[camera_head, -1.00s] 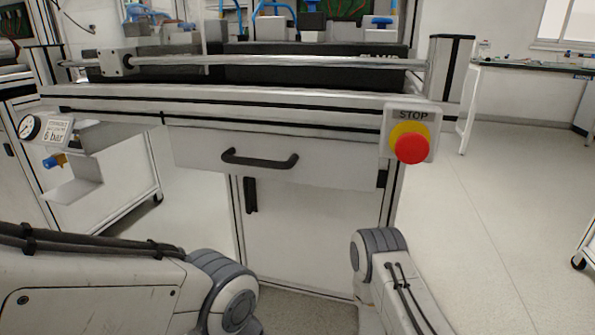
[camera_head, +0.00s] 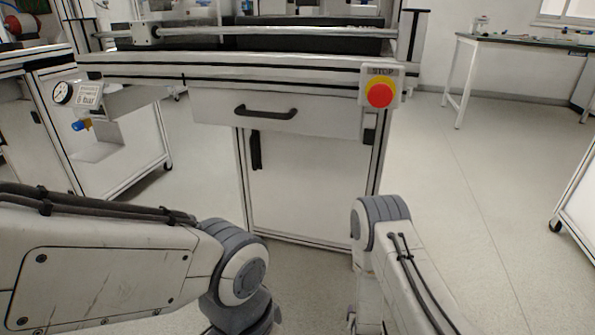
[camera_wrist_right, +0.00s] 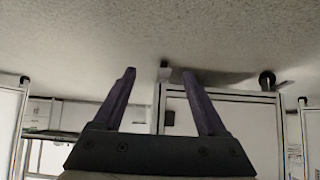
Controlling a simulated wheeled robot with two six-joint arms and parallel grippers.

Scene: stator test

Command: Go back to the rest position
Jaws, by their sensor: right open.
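My left arm comes in from the lower left in the head view and my right arm from the lower right. Neither gripper shows clearly in the head view. My right gripper (camera_wrist_right: 160,103) shows in the right wrist view with its two dark purple fingers apart and nothing between them. Beyond the fingers, that view shows pale floor and a white framed cabinet. My left gripper is out of view.
A test bench with a drawer (camera_head: 290,115) and cabinet door (camera_head: 310,185) stands ahead. A red STOP button (camera_head: 380,93) is on its right front. A gauge (camera_head: 62,93) sits at left. A side table (camera_head: 530,45) stands back right. Floor (camera_head: 460,200) is clear at right.

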